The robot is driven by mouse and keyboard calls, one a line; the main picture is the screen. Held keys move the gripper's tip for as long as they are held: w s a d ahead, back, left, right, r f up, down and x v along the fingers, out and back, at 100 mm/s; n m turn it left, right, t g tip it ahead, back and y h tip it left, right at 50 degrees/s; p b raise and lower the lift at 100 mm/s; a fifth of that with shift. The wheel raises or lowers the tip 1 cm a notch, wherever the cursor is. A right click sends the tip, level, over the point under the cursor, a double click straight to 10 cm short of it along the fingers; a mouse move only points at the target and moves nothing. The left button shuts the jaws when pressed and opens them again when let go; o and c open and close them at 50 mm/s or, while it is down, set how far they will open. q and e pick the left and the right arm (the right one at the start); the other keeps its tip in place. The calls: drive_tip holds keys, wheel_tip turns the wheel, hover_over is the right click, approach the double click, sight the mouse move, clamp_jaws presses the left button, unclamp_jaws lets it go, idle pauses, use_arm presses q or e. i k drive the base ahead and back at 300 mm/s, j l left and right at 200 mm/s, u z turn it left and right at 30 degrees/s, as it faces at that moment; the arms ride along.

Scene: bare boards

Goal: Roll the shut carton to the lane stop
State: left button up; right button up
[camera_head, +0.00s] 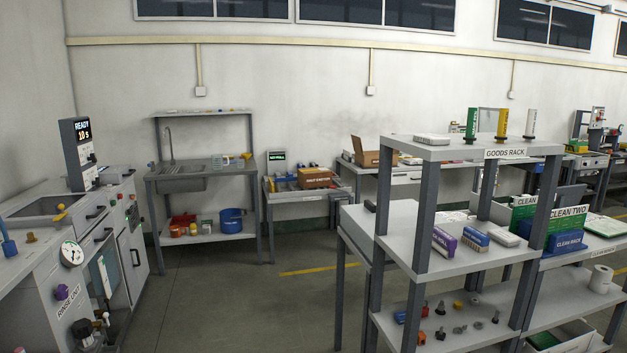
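A closed brown carton (316,180) with a dark printed label, too small to read surely, sits on a low grey bench (291,196) against the far wall, left of the picture's middle. Small coloured items lie on the bench around and behind it. I cannot make out which part of the bench is the lane stop. A second, open brown carton (371,158) with a raised flap stands on the bench to the right. Neither of my grippers is in view.
A goods rack (455,153) stands close on the right and partly hides the benches behind it. A rinse unit (62,290) fills the left side. A sink bench (184,182) stands at the back left. Open floor (235,300) lies between them.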

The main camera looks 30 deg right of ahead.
sight(311, 178)
drive_tip(key=i+l+z, duration=0.3)
drive_tip(key=i, duration=0.6)
drive_tip(key=i+j+z, duration=0.1)
drive_tip(key=i+z, duration=0.2)
drive_tip(key=i, duration=2.95)
drive_tip(key=i+z, duration=0.3)
drive_tip(key=i, duration=0.25)
drive_tip(key=i+j+z, duration=0.1)
drive_tip(key=i+z, duration=0.2)
drive_tip(key=i, duration=0.3)
drive_tip(key=i+j+z, duration=0.25)
drive_tip(key=i, duration=0.3)
drive_tip(key=i+l+z, duration=0.2)
drive_tip(key=z, duration=0.25)
drive_tip(key=i+z, duration=0.7)
drive_tip(key=z, duration=0.2)
drive_tip(key=i+j+z, duration=0.1)
drive_tip(key=i+z, duration=0.3)
drive_tip(key=i+l, duration=0.1)
drive_tip(key=i, duration=0.4)
drive_tip(key=i+l, duration=0.15)
drive_tip(key=i, duration=0.35)
drive_tip(key=j+u, duration=0.05)
